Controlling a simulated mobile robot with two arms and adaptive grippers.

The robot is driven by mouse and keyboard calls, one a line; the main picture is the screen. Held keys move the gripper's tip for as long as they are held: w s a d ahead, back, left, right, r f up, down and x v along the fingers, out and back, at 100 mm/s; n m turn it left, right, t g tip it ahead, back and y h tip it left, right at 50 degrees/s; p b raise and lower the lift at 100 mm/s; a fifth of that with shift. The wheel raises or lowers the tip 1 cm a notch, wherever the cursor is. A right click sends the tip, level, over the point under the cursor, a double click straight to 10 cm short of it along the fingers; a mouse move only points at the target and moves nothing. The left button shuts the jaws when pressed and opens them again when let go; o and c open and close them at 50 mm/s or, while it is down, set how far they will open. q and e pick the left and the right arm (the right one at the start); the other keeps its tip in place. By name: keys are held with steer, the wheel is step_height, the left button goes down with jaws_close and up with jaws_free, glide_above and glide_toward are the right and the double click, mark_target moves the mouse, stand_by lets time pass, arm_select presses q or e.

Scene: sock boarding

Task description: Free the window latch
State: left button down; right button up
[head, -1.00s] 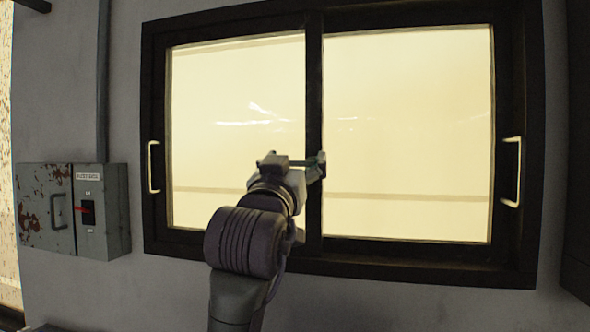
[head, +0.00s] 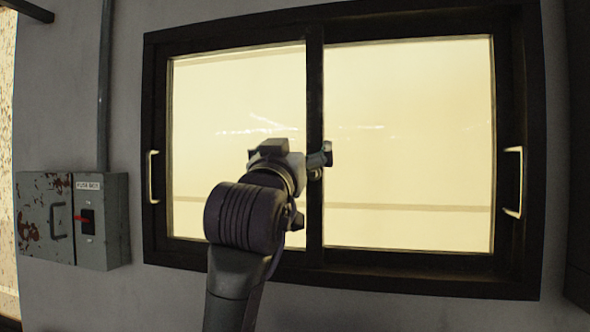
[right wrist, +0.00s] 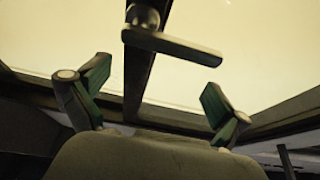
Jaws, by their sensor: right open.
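The window latch (right wrist: 172,44) is a dull metal lever on a round pivot, fixed to the dark middle bar of the window. In the right wrist view it lies near the top, pointing right and slightly down from its pivot. My right gripper (right wrist: 155,88) is open, its two green-padded fingers apart and empty. The lever shows beyond and between the fingertips; I see no contact. In the head view my right gripper (head: 318,160) is at the middle bar and largely hides the latch. My left gripper is not in view.
The window (head: 520,80) has two bright panes in a dark frame. A pull handle stands at its left side (head: 152,177) and another at its right side (head: 514,182). A grey switch box (head: 101,220) with a red lever and a conduit (head: 104,80) are on the left wall.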

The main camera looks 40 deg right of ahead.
step_height(320, 180, up, 6)
steer(key=shift+r, duration=0.1)
stand_by(0.7)
